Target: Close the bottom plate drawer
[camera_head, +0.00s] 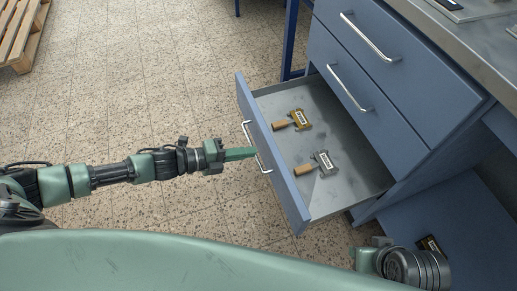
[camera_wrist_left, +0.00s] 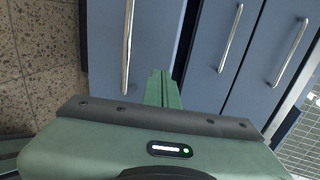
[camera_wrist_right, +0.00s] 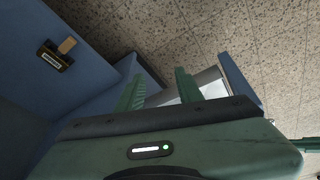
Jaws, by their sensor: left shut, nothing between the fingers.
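The bottom plate drawer (camera_head: 265,130) is pulled well out of the blue cabinet in the head view. Two stamping plates with wooden handles lie inside it, one brass-coloured (camera_head: 299,119) and one grey (camera_head: 325,162). A silver bar handle (camera_head: 247,135) is on its front. My left gripper (camera_head: 252,153) is shut and empty, with its tips at the drawer front beside the handle; I cannot tell whether they touch. In the left wrist view its fingers (camera_wrist_left: 161,80) point at the blue front. My right gripper (camera_wrist_right: 160,88) is open and empty, low beside the cabinet.
Two shut drawers with bar handles (camera_head: 370,37) sit above the open one, under a grey worktop (camera_head: 470,35). A blue lower surface (camera_head: 450,205) at the right bears another handled plate (camera_head: 430,244). A wooden pallet (camera_head: 20,35) lies far left. The tiled floor left of the drawer is clear.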

